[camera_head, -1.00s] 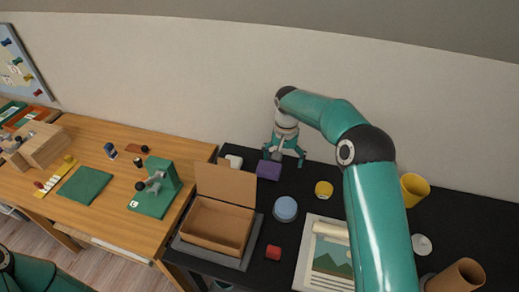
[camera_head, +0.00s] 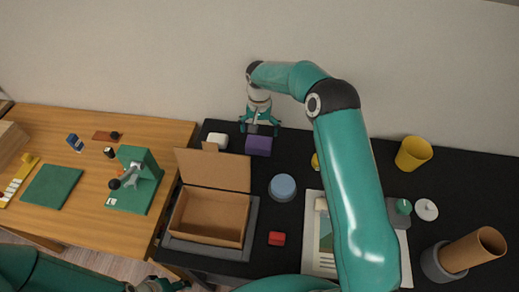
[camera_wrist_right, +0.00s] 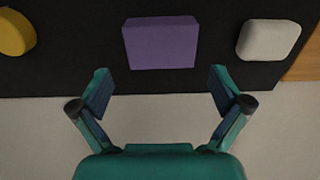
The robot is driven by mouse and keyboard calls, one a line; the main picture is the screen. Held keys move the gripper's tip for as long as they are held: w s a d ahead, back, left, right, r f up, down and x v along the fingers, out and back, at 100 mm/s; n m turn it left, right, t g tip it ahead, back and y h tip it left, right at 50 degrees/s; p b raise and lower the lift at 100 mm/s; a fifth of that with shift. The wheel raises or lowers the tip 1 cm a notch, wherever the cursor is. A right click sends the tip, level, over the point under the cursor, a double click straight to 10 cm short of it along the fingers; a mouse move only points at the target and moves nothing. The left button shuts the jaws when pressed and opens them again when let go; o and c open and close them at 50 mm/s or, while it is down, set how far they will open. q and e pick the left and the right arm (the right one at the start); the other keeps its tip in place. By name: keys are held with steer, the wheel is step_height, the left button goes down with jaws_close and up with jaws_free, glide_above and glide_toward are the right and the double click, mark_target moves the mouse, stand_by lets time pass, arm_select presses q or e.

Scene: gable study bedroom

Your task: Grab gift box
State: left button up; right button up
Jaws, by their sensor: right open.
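A purple box (camera_head: 258,145), the likely gift box, lies on the black desk near its back edge. It also shows in the right wrist view (camera_wrist_right: 160,43), at top centre. My right gripper (camera_head: 260,129) is open and empty just behind the box. In the wrist view its fingers (camera_wrist_right: 160,78) are spread wider than the box and stand short of it, apart from it. My left gripper (camera_head: 158,285) shows only in part at the bottom edge; its fingers are not clear.
A white block (camera_head: 217,140) sits left of the purple box. A yellow object (camera_wrist_right: 14,33) lies on its other side. An open cardboard box (camera_head: 211,217), a blue round object (camera_head: 282,187) and a red block (camera_head: 277,238) are in front. The wall stands close behind.

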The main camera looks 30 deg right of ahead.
mark_target(259, 142)
steer(key=shift+s+f, duration=0.15)
steer(key=shift+f, duration=0.7)
step_height(259, 142, down, 5)
steer(key=shift+a+f+b, duration=0.1)
steer(key=shift+a+b, duration=0.05)
steer(key=shift+b, duration=0.95)
steer(key=shift+r, duration=0.2)
steer(key=c, duration=0.9)
